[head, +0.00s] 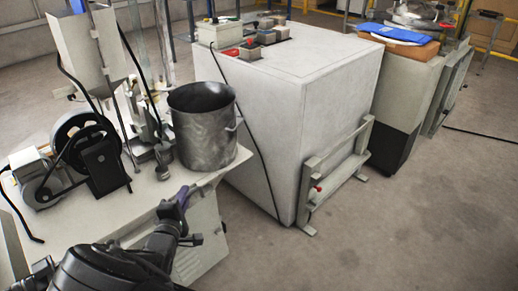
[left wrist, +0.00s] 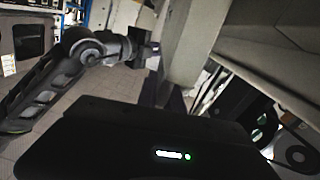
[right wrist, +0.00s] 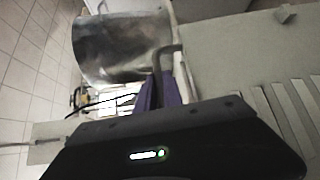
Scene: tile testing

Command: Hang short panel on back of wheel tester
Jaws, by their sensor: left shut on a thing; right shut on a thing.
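The short panel (head: 205,232) appears to be the pale louvred sheet beside the worktable's near edge, partly hidden by my arm. Its slats (right wrist: 280,115) show in the right wrist view. My right gripper (head: 178,205), with purple fingers, is shut on a grey bent handle (right wrist: 165,58) that seems to belong to this panel. My left gripper (left wrist: 174,100) is outside the head view. It is shut at the pale panel's edge (left wrist: 185,45); the exact grip is dark. The wheel tester, with black wheel (head: 80,140) and motor, stands on the worktable; its back is not clearly visible.
A metal pot (head: 203,125) stands close to the table's right edge, near my right gripper. A large white cabinet (head: 330,90) with a low side rail (head: 340,165) stands to the right. The floor (head: 400,235) at lower right is clear.

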